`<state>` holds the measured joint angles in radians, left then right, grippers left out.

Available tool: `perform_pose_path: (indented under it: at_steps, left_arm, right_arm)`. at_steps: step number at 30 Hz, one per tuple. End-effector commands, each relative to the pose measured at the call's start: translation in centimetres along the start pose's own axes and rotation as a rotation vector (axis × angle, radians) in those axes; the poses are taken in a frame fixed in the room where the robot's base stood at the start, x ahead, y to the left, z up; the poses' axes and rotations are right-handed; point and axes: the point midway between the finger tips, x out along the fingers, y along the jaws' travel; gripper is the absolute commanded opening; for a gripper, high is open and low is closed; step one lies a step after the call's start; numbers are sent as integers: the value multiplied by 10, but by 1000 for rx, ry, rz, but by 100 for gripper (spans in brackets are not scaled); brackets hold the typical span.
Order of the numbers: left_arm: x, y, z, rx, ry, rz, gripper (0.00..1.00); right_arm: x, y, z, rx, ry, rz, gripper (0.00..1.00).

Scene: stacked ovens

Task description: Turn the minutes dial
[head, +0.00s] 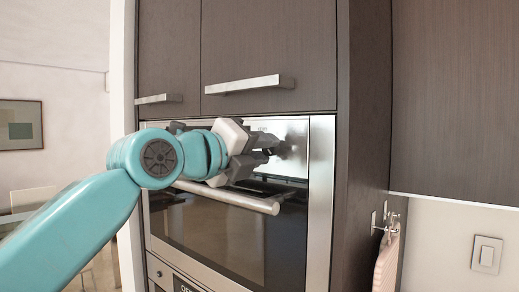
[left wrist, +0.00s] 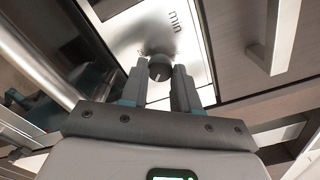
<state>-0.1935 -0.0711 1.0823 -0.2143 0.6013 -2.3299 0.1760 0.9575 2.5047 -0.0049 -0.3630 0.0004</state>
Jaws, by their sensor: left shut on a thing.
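The minutes dial (left wrist: 160,66) is a dark round knob on the oven's steel control panel (left wrist: 130,38), beside the printed letters "min". In the left wrist view my left gripper (left wrist: 161,84) has one finger on each side of the dial and is shut on it. In the head view my left gripper (head: 268,148) reaches the upper right of the oven front (head: 222,225). The dial is mostly hidden there by the gripper. My right gripper is in neither view.
A steel oven handle (head: 225,197) runs just below my left gripper. Dark cabinet doors with a bar handle (head: 248,84) are above. A tall dark side panel (head: 362,130) stands to the right, with a hanging cloth (head: 386,262) and a wall switch (head: 487,254) beyond it.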

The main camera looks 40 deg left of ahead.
Motion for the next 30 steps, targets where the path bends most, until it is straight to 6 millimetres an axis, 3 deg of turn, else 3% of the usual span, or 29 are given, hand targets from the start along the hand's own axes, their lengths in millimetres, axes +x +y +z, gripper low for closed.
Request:
perform_pose_path:
  at_steps: [2, 3, 5, 6, 17, 20, 30]
  left_arm:
    - [-1, -3, 4, -1, -11, -10, 0]
    - [-1, -3, 4, -1, -11, -10, 33]
    - [-1, -3, 4, -1, -11, -10, 53]
    - [-1, -3, 3, -1, -10, -9, 56]
    - [-8, -1, 1, -2, -5, -6, 56]
    - [-24, 0, 0, -3, -6, -8, 56]
    - [-114, 0, 0, -2, -5, -11, 56]
  right_arm:
    - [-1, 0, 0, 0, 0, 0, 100]
    - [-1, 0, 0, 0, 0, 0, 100]
    - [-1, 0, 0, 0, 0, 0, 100]
    - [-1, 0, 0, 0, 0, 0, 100]
    - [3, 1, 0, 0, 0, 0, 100]
    - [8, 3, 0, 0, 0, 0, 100]
    - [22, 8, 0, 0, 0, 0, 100]
